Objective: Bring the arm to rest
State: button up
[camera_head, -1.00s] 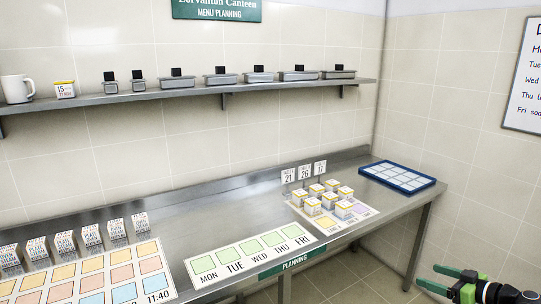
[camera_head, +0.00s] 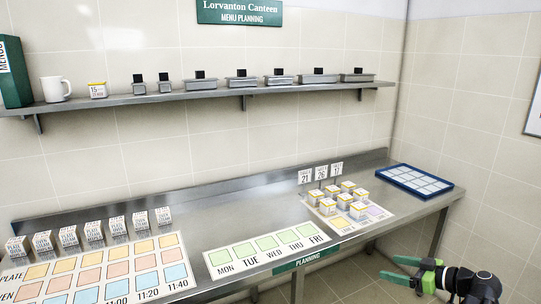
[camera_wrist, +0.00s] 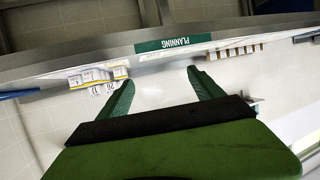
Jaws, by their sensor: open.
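My gripper (camera_head: 400,269) is at the lower right of the head view, in front of the steel counter (camera_head: 180,218) and apart from it. Its green fingers are spread and nothing is between them. In the wrist view my gripper (camera_wrist: 158,80) shows two green fingers well apart, with the counter's front edge and green planning label (camera_wrist: 175,43) beyond them. The wrist picture shows the counter scene upside down.
White boxes (camera_head: 343,200) stand on a mat at the counter's right, near a blue tray (camera_head: 413,180). A weekday strip (camera_head: 265,248) and a coloured chart (camera_head: 100,270) lie further left. A wall shelf (camera_head: 215,91) holds a mug (camera_head: 56,88) and metal pans.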

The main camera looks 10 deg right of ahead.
jog(key=w+a+n+g+y+p, duration=0.15)
jog(key=w+a, duration=0.25)
jog(key=a, duration=0.5)
jog(key=w+a+n+g+y+p, duration=0.1)
jog(key=w+a+n+g, duration=0.15)
jog(key=a, duration=0.55)
jog(key=s+a+f+g+h+p, duration=0.15)
jog(key=a+f+g, duration=0.25)
jog(key=a, duration=0.9)
jog(key=s+a+f+g+h+p, duration=0.1)
jog(key=a+f+g+h+p, duration=0.2)
jog(key=a, duration=1)
jog(key=s+d+f+m+g+h+b, duration=0.1)
jog(key=d+m+h, duration=0.4)
jog(key=m, duration=0.5)
jog(key=s+d+f, duration=0.1)
jog(key=d, duration=0.1)
jog(key=shift+s+d+f, duration=0.2)
jog(key=shift+s+d, duration=0.05)
jog(key=shift+d, duration=0.05)
